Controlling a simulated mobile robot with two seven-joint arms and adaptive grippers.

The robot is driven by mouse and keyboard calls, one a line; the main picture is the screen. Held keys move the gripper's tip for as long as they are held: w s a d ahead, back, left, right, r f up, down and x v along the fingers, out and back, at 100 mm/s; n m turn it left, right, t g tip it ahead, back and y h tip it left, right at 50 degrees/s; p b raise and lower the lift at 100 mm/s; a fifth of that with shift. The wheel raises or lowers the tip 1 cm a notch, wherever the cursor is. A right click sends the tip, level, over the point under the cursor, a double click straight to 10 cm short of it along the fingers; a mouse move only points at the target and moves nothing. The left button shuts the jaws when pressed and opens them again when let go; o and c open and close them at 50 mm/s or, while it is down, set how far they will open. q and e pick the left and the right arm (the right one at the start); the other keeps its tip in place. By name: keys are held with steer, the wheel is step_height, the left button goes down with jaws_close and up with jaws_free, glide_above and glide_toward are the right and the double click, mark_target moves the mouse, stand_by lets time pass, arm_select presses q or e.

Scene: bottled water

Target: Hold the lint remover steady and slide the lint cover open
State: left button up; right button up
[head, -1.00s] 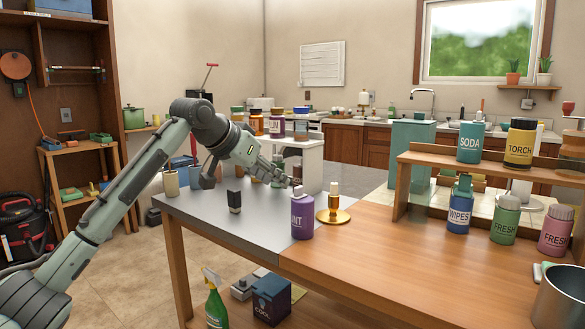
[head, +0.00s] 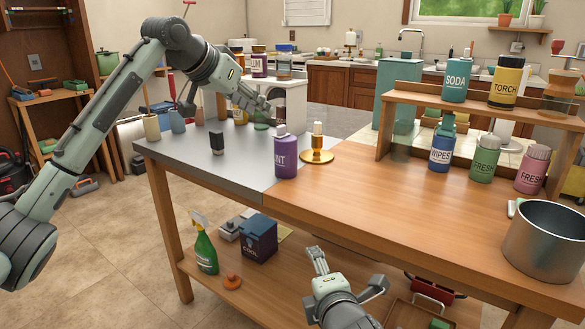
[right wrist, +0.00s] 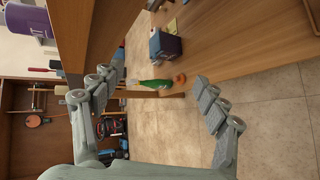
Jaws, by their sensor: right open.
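In the right wrist view, part of a purple container (right wrist: 30,18) shows at the top left. My left gripper (head: 268,116) is just behind and left of the bottle's cap; its fingers are too small to tell their state or any contact. My right gripper (head: 317,260) is open and empty in front of the table's near edge, below the tabletop.
A shelf rack (head: 480,98) with several bottles and a metal pot (head: 548,245) occupy the right side. The front middle of the wooden tabletop is clear.

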steer(key=w+a+r+n+t+y, duration=0.1)
steer(key=w+a+r+n+t, duration=0.15)
steer(key=r+n, duration=0.45)
steer(key=w+a+r+n+t+y, duration=0.1)
steer(key=w+a+r+n+t, duration=0.2)
steer(key=r+n, duration=0.45)
steer(key=n, duration=0.3)
glide_toward(288, 154)
steer(key=shift+g, duration=0.35)
steer(key=w, duration=0.3)
steer(key=w+a, duration=0.1)
steer(key=shift+w+r, duration=0.3)
steer(key=shift+w+a, duration=0.2)
steer(key=shift+w, duration=1.1)
steer(key=shift+w+a, duration=0.25)
steer(key=shift+w, duration=1.05)
steer(key=shift+w+a, duration=0.2)
steer(key=shift+w, duration=1.1)
steer(key=shift+c, duration=0.6)
steer(key=c, duration=1.3)
steer(key=shift+o, duration=0.2)
steer(key=o, duration=0.6)
steer(key=c, duration=0.4)
